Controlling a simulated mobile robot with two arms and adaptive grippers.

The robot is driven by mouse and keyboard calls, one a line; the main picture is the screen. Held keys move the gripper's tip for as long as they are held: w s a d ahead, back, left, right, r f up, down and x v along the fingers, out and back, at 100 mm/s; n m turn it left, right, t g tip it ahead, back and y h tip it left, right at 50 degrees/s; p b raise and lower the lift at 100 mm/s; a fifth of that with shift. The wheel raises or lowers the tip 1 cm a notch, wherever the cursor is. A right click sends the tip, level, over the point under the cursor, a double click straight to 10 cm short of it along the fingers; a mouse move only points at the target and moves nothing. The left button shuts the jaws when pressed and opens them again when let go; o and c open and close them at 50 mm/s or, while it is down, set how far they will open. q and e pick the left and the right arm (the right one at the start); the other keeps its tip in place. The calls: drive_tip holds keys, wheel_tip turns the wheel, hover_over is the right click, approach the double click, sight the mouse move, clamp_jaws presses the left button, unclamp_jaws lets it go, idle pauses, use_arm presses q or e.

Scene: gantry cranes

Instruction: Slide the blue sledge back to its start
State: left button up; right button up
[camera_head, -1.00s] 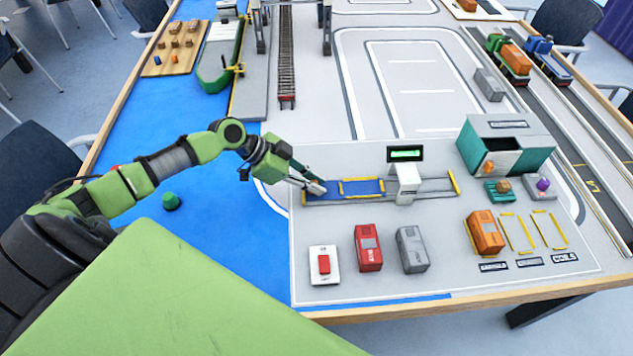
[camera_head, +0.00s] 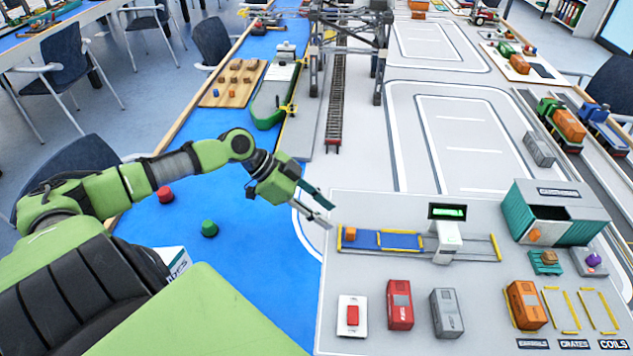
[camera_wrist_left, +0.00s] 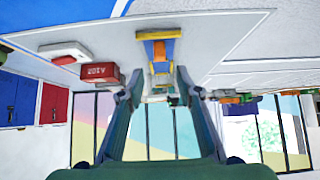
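The blue sledge (camera_head: 391,240), with yellow bars on top, lies in its rail frame (camera_head: 470,255) on the grey board, left of the white gate post (camera_head: 447,240). An orange block (camera_head: 350,234) is at the left end of the sledge, near the yellow end bar. My left gripper (camera_head: 326,208) is open and empty. It is above and left of the frame's left end, apart from the sledge. In the left wrist view, the orange block (camera_wrist_left: 160,49) and the frame's yellow end bar (camera_wrist_left: 158,35) show beyond the parted fingers. My right gripper is not in view.
A red button on a white plate (camera_head: 352,316), a red container (camera_head: 400,304) and a grey container (camera_head: 447,313) stand in front of the rails. A teal shed (camera_head: 556,213) is at right.

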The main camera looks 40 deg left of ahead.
use_arm(q)
drive_tip(key=shift+v, duration=1.35)
